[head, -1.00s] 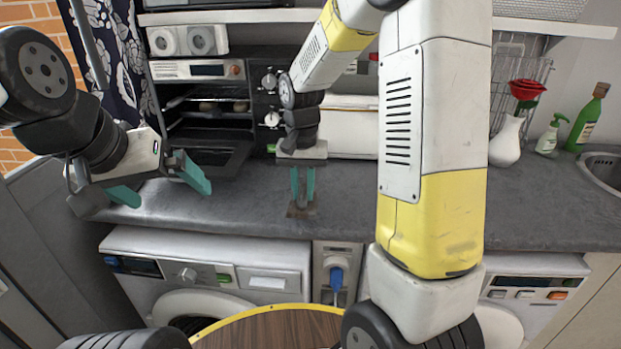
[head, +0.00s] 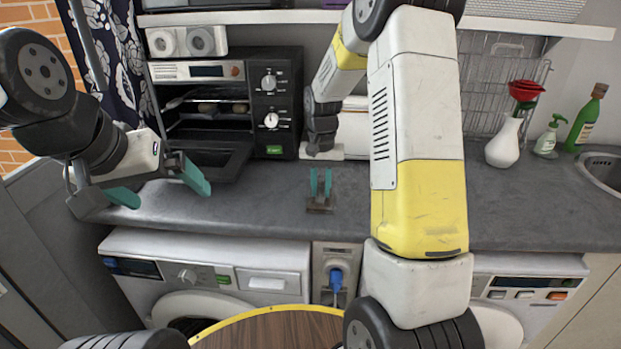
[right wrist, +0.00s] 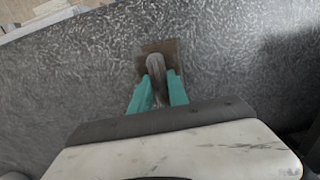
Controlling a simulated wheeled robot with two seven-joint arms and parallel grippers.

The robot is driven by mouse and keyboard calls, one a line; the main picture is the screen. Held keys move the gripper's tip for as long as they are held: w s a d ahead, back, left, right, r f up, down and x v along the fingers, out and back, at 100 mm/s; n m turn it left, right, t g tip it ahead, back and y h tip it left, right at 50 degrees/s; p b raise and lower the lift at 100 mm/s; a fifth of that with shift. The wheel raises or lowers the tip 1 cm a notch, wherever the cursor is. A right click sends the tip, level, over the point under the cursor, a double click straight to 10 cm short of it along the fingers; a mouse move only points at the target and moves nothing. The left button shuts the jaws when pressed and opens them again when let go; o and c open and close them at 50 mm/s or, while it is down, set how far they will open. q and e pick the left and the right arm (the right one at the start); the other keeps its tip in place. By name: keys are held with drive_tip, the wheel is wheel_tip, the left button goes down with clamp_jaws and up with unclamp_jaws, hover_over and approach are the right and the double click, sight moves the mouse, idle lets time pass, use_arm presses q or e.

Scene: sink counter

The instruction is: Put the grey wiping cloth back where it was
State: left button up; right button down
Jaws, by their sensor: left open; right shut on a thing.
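The small grey-brown wiping cloth (head: 320,208) is at the middle of the counter, near its front edge. My right gripper (head: 320,190) points down and is shut on it. In the right wrist view, the cloth (right wrist: 172,50) shows as a brownish square with a grey raised part between the teal fingertips of the right gripper (right wrist: 158,92). I cannot tell whether the cloth touches the counter. My left gripper (head: 160,187) is open and empty, over the left end of the counter.
The grey counter (head: 255,205) is clear around the cloth. A toaster oven (head: 275,100) with its door down stands at the back left. A white vase (head: 503,143), a spray bottle (head: 547,140), a green bottle (head: 587,120) and a sink (head: 603,172) are on the right.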

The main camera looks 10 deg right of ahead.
sight(321, 188)
drive_tip(key=shift+f, duration=0.1)
drive_tip(key=c, duration=1.3)
unclamp_jaws()
drive_tip(key=shift+o, duration=0.2)
wheel_tip(321, 188, up, 12)
drive_tip(key=s+r+n+t+y, duration=0.1)
drive_tip(key=s+r+n+t, duration=0.15)
drive_tip(key=s+r, duration=0.7)
drive_tip(key=s+a+f+n+t+y, duration=0.1)
drive_tip(key=s+a+t, duration=0.1)
drive_tip(key=s, duration=1.2)
drive_tip(key=shift+s+f+t, duration=0.25)
drive_tip(key=shift+s+t, duration=0.15)
drive_tip(key=shift+t, duration=0.45)
drive_tip(key=shift+a, duration=0.1)
